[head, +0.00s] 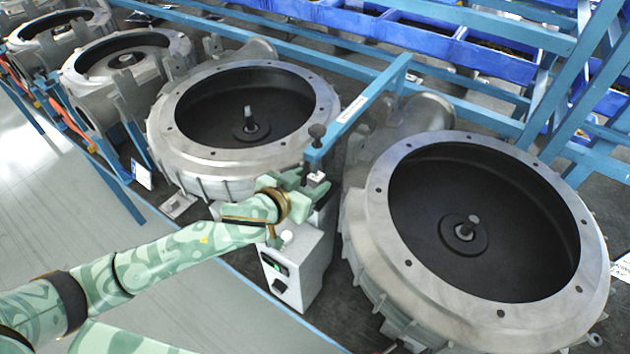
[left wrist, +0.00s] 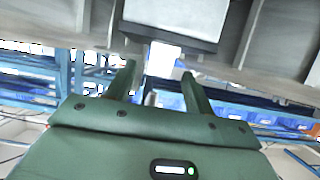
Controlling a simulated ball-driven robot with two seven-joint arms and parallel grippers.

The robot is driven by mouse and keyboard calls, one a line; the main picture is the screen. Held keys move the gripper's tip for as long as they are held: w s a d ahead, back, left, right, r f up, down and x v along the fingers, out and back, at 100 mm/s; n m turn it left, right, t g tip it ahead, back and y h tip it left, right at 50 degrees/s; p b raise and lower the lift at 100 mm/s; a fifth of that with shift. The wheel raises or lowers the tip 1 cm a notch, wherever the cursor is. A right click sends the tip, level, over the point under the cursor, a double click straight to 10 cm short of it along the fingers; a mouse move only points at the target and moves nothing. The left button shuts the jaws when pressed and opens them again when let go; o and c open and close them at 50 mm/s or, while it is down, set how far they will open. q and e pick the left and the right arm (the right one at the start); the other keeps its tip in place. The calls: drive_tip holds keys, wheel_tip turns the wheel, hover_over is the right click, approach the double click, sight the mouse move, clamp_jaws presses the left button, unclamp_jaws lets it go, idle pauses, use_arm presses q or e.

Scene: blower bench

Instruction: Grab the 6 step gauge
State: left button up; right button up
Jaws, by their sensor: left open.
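My left gripper (head: 303,184) reaches in from the left and is open, its fingers close to a small pale block (head: 317,179) above the light grey control box (head: 298,265). The block may be the step gauge, but its steps are too small to make out. In the left wrist view the two fingers of my left gripper (left wrist: 161,78) are apart, with a pale piece (left wrist: 163,60) showing between and beyond their tips. A dark-edged grey box (left wrist: 172,18) is just past it. I cannot tell whether the fingers touch the piece. My right gripper is not in view.
Large round blower housings stand on both sides, one at the right (head: 375,215) and one behind (head: 165,140). A blue beam (head: 360,115) with a dark knob (head: 317,131) is close behind the gripper. Open floor (head: 60,180) lies at the left.

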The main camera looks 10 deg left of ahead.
sight(312, 180)
use_arm(q)
drive_tip(key=x, duration=0.4)
drive_tip(key=shift+w+d+f, duration=0.1)
drive_tip(key=shift+d+f, duration=0.05)
drive_tip(key=shift+d, duration=0.05)
drive_tip(key=shift+a, duration=0.1)
drive_tip(key=shift+c, duration=0.3)
clamp_jaws()
